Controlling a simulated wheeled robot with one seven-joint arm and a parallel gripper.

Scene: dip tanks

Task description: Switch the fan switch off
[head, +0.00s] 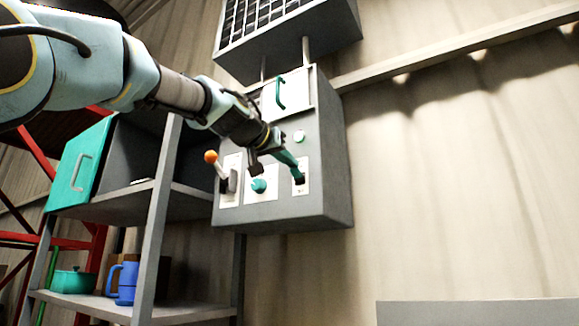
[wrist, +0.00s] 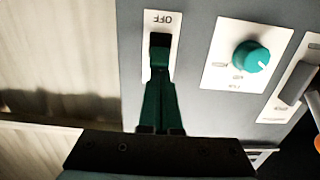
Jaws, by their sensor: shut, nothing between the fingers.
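No fan label is readable. My gripper (head: 299,174) has its green fingers shut and empty, their tips at the rocker. It also shows in the wrist view (wrist: 160,70), where the fingers hide the plate's other end. I cannot tell whether they touch the rocker.
The box (head: 335,160) also bears a teal knob (head: 259,186), an orange-tipped lever (head: 211,157) and a white panel with a green handle (head: 280,93). A grilled unit (head: 340,25) hangs above. A shelf (head: 180,200) with a blue mug (head: 123,284) stands left.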

